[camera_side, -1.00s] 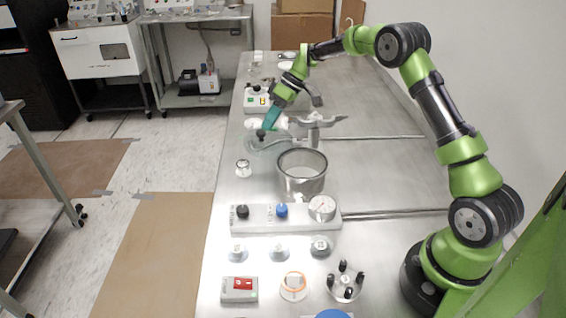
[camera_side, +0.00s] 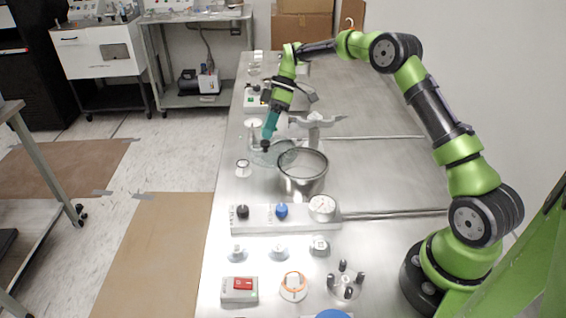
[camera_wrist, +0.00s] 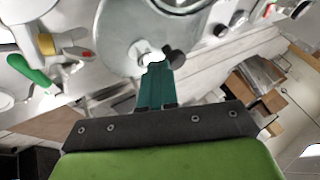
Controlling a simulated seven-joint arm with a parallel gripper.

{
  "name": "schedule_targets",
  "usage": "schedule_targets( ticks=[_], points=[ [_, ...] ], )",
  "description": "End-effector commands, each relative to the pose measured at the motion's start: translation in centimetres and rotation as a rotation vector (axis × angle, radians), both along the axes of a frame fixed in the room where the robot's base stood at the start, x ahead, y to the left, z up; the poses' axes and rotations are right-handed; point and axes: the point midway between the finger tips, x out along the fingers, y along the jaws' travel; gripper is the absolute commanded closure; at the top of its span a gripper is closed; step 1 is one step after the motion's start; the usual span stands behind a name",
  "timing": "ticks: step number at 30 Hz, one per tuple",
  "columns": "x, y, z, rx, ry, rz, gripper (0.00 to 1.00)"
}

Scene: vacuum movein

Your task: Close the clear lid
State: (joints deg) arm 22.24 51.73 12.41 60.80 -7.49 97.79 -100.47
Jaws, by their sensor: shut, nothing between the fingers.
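The clear lid (camera_side: 277,157) is a see-through disc with a dark knob (camera_side: 265,148), beside the far left rim of the open metal chamber (camera_side: 303,182). The lid looks tilted, with its right side raised near the chamber rim; the chamber mouth is uncovered. My gripper (camera_side: 267,139) has teal fingers, shut and empty, pointing down at the knob. In the wrist view the shut fingers (camera_wrist: 157,67) are close beside the dark knob (camera_wrist: 175,59), over a large pale disc that looks like the lid. I cannot tell whether they touch the knob.
A grey bracket (camera_side: 316,121) stands just behind the chamber. A panel with knobs and a gauge (camera_side: 322,207) lies in front of it. A small white-topped jar (camera_side: 243,168) stands to the left. The steel table is bare at right (camera_side: 385,170).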

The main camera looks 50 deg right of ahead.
Motion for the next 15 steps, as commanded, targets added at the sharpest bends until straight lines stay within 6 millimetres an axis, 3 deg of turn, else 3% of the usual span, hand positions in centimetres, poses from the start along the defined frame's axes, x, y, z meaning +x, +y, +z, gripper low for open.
schedule_targets(
  ticks=[15],
  points=[
    [-3.9,1.7,0.0,0.001,0.002,0.492,1.00]
  ],
)
